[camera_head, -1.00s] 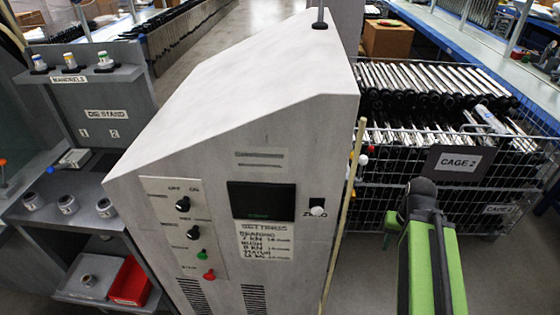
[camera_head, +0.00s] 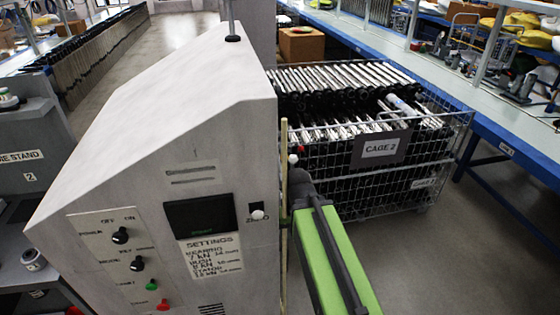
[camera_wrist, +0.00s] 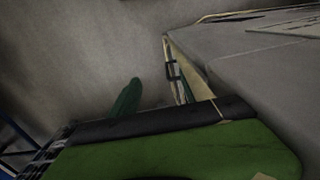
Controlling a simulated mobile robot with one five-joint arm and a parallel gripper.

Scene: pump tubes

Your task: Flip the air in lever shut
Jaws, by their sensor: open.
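I cannot make out the air in lever for certain in either view. A thin tan upright post (camera_head: 284,225) runs along the right edge of the grey machine cabinet (camera_head: 150,120), with small red and white knobs (camera_head: 293,159) near its upper part. My green and black arm reaches up beside that edge in the head view and hides part of what lies behind it. In the wrist view my gripper (camera_wrist: 135,112) is open, with a dark green finger showing beyond the black and green body. Nothing shows between the jaws. The cabinet's pale side and edge are to the right there.
The cabinet front carries black knobs, green and red buttons, and a dark screen (camera_head: 200,217). A wire cage of tubes with a CAGE 2 sign (camera_head: 381,148) stands behind my arm. A blue-edged bench (camera_head: 440,75) runs along the right. Floor (camera_head: 440,255) is clear at lower right.

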